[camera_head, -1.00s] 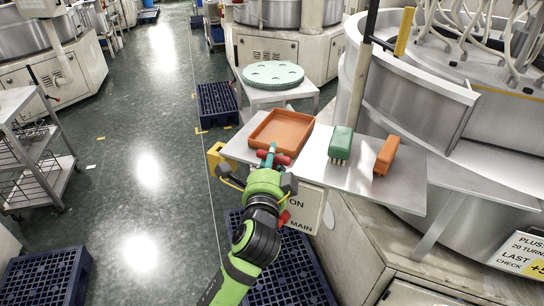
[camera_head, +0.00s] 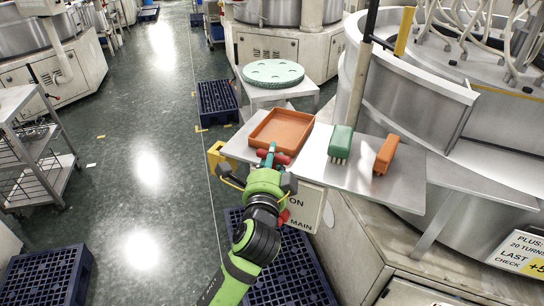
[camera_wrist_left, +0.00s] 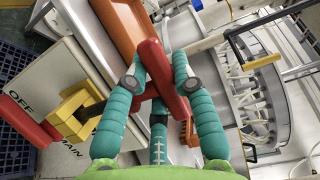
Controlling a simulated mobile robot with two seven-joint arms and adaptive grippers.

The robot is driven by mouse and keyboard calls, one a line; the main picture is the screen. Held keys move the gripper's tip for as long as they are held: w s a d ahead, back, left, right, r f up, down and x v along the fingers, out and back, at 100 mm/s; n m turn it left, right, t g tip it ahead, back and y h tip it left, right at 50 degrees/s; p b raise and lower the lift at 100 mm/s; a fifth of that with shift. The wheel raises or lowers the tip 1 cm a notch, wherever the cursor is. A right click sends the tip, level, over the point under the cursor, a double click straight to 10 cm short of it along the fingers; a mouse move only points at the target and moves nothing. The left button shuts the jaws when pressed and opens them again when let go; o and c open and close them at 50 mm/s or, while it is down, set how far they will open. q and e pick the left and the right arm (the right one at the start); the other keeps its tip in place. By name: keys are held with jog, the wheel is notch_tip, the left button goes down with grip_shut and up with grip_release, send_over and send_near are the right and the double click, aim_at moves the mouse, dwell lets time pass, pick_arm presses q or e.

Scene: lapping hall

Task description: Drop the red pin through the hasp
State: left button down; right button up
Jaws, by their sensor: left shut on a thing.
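My left gripper (camera_head: 267,165) is shut on the red pin (camera_wrist_left: 163,78), holding it in front of the near edge of the metal shelf. In the left wrist view the pin lies slanted between the two teal fingers (camera_wrist_left: 158,80). The fingers hide part of it. The yellow hasp piece (camera_head: 217,156) is left of my gripper in the head view; in the left wrist view a yellow block (camera_wrist_left: 72,115) is at the left, apart from the pin. A red lever (camera_wrist_left: 28,122) is beside it, on a panel marked OFF and MAIN.
The metal shelf (camera_head: 345,178) holds an orange tray (camera_head: 301,122), a green brush (camera_head: 341,142) and an orange brush (camera_head: 386,153). Blue pallets lie on the floor below. A large round machine (camera_head: 415,95) stands at the right.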

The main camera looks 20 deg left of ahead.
dwell(0.5)
pick_arm(q)
jog(key=shift+f+b, duration=1.95)
jog(key=shift+f, duration=1.1)
jog(key=c, duration=1)
grip_release()
jog(key=shift+o, duration=0.2)
jog(key=shift+s, duration=0.1)
jog(key=s+d, duration=0.2)
jog(key=s, duration=0.9)
jog(key=shift+s+d, duration=0.2)
jog(key=shift+s, duration=0.15)
